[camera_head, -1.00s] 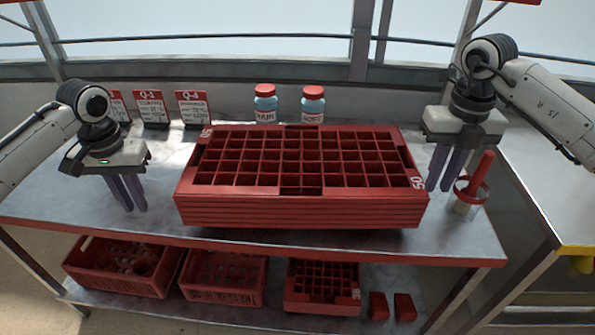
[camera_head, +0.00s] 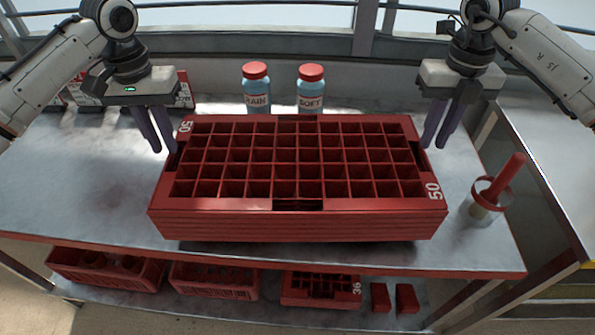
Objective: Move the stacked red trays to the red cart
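The stacked red trays (camera_head: 300,222) sit on the metal table, mid-picture; the top one has a grid of empty-looking cells and the number 50 on its rim. My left gripper (camera_head: 163,150) is at the stack's left end, its purple fingers apart and pointing down near the rim. My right gripper (camera_head: 435,146) is at the right end, fingers apart, close to the rim. Whether any fingertip touches the trays I cannot tell. No cart that I can identify as red is in view.
Two red-capped bottles (camera_head: 257,90) (camera_head: 311,90) stand behind the stack. A red-handled tool in a holder (camera_head: 488,198) stands at the right. Red crates (camera_head: 105,272) lie on the lower shelf. A surface with a yellow edge (camera_head: 545,150) is at far right.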

